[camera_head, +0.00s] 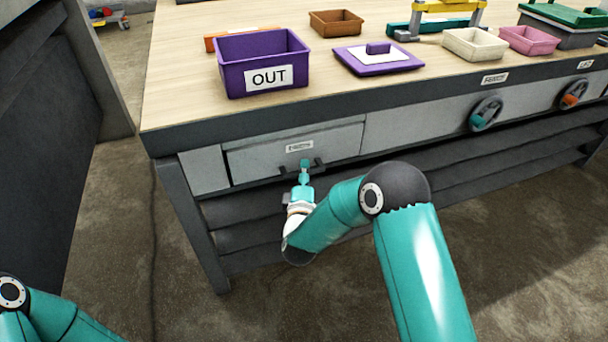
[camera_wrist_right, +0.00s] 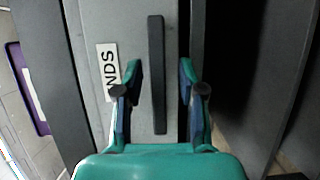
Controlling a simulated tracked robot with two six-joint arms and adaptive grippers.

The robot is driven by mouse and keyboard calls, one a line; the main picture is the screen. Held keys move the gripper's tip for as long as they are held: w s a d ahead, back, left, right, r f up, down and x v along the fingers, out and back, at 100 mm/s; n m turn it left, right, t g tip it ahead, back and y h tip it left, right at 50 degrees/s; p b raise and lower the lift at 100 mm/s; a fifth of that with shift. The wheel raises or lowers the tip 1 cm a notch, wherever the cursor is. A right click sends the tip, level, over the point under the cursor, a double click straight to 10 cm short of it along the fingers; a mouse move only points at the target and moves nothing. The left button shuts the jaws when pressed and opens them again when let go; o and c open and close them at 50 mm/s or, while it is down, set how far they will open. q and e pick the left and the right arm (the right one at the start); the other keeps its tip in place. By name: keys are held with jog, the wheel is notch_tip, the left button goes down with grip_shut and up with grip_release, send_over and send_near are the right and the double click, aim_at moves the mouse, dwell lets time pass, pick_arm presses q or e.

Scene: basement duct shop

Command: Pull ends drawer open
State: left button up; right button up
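The drawer (camera_head: 335,143) is the grey front at the left end of the bench, with a white label; its label in the right wrist view (camera_wrist_right: 108,72) shows the letters "NDS". A dark bar handle (camera_head: 287,171) runs along its lower part and also shows in the right wrist view (camera_wrist_right: 156,60). My right gripper (camera_head: 304,166) is at the handle. In the right wrist view its fingers (camera_wrist_right: 160,80) are open, one on each side of the bar, with gaps visible. A thin dark line edges the drawer front. My left gripper is out of view.
On the benchtop (camera_head: 185,70) stand a purple OUT bin (camera_head: 235,80), a purple lid (camera_head: 358,67), a brown tray (camera_head: 336,23), and cream (camera_head: 475,44) and pink (camera_head: 528,40) bins. Handwheels (camera_head: 486,114) are on the front to the right. Bare floor (camera_head: 120,240) lies left of the bench.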

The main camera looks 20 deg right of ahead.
grip_shut()
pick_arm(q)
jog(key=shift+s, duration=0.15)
pick_arm(e)
jog(key=shift+f, duration=0.1)
dwell(0.3)
